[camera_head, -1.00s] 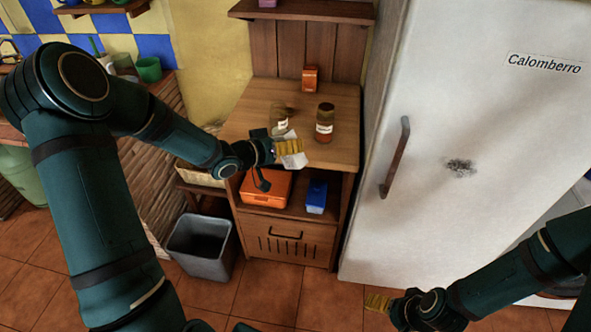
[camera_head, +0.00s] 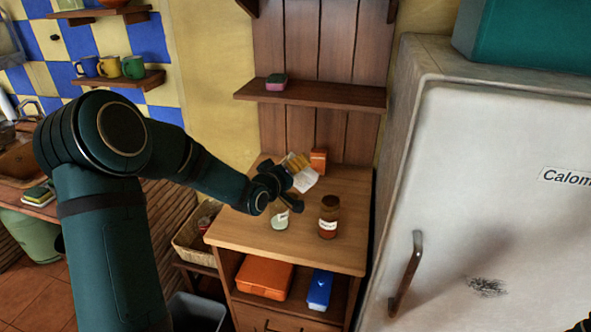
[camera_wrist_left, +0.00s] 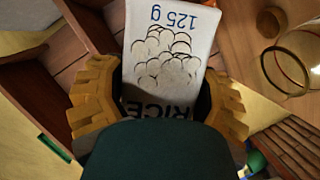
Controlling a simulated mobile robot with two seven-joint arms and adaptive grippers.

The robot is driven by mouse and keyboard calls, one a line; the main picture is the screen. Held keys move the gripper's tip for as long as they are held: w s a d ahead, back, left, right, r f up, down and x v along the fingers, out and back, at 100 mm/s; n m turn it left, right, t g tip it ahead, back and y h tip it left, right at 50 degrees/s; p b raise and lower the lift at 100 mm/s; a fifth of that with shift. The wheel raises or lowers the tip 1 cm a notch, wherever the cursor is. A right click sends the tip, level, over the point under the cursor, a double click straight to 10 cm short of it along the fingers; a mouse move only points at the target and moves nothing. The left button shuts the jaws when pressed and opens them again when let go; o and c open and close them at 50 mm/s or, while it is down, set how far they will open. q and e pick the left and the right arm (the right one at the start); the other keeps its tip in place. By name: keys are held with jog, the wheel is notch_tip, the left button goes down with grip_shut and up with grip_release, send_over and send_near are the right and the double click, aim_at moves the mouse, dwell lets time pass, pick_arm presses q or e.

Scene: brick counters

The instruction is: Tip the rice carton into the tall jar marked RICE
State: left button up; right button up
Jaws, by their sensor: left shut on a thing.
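My left gripper (camera_head: 287,170) is shut on a white carton (camera_head: 306,180), raised above the wooden counter. In the left wrist view the carton (camera_wrist_left: 165,50) sits between the yellow finger pads, printed "125 g" and "RICE", the letters upside down. A clear glass jar (camera_head: 280,217) with a pale label stands just below the gripper, its upper part partly hidden by it. Its label is too small to read. In the left wrist view a round glass mouth (camera_wrist_left: 297,68) shows at the right, apart from the carton.
A jar with red-brown contents (camera_head: 328,217) stands right of the clear one. An orange box (camera_head: 318,160) stands at the counter's back. A shelf (camera_head: 310,95) hangs above. The fridge (camera_head: 480,180) bounds the right. The counter's front right (camera_head: 335,255) is clear.

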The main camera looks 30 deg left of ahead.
pick_arm(q)
jog(key=shift+s+f+n, duration=0.15)
jog(key=shift+f+n, duration=0.2)
jog(key=shift+n, duration=0.15)
jog(key=shift+a+f+n+t+h+p, duration=0.1)
jog(key=shift+n+t+h+p, duration=0.25)
jog(key=shift+n, duration=0.25)
jog(key=shift+n+t+p, duration=0.3)
jog(key=shift+n+t, duration=0.05)
jog(key=shift+n, duration=0.15)
jog(key=shift+a+r+n+t+h+p, duration=0.1)
jog(key=shift+r+n+t+h+p, duration=0.1)
jog(key=shift+n+p, duration=0.3)
jog(key=shift+a+r+n+t+h+p, duration=0.1)
jog(key=shift+r+n+h+p, duration=0.1)
jog(key=shift+n, duration=0.5)
jog(key=shift+a+r+n+t, duration=0.15)
jog(key=shift+n+t, duration=0.15)
jog(key=shift+n, duration=0.4)
jog(key=shift+s+a+n+b, duration=0.15)
jog(key=shift+n+b, duration=0.15)
jog(key=shift+n, duration=0.2)
jog(key=shift+a+r+n+t, duration=0.25)
jog(key=shift+n+t, duration=0.1)
jog(key=shift+n, duration=0.35)
jog(key=shift+a+r+n+t, duration=0.1)
jog(key=shift+r+n+t, duration=0.2)
jog(key=shift+n, duration=0.4)
jog(key=shift+f, duration=0.1)
